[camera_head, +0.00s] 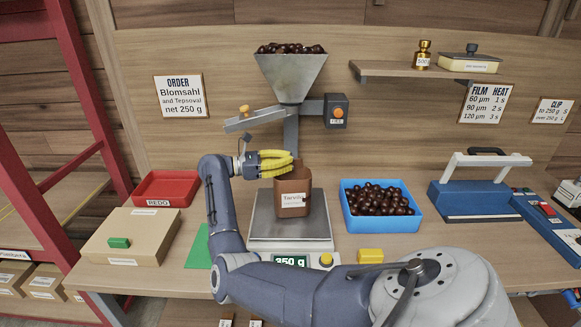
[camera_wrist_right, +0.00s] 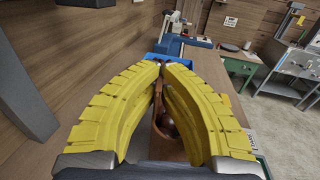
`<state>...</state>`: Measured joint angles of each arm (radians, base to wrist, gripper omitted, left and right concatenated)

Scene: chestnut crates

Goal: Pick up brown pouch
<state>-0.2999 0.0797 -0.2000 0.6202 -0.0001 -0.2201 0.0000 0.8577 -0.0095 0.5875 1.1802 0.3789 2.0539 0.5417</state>
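The brown pouch (camera_head: 293,184) with a white label stands upright on the scale's plate (camera_head: 262,232). My right gripper (camera_head: 290,161) has yellow ribbed fingers and reaches the pouch's narrow top from the left. In the right wrist view, the fingertips (camera_wrist_right: 162,66) are drawn close together, with a thin brown strip of the pouch (camera_wrist_right: 158,92) between them. More of the pouch and a round dark chestnut show below, between the fingers. The fingers look shut on the pouch's top, though they hide part of the contact. My left gripper is out of view.
A hopper of chestnuts (camera_head: 291,76) hangs above the scale. A blue crate of chestnuts (camera_head: 357,223) is to the right, beside a yellow block (camera_head: 370,255). A blue sealer (camera_head: 473,199) stands farther right. A red tray (camera_head: 166,188) and a cardboard box (camera_head: 127,241) are left.

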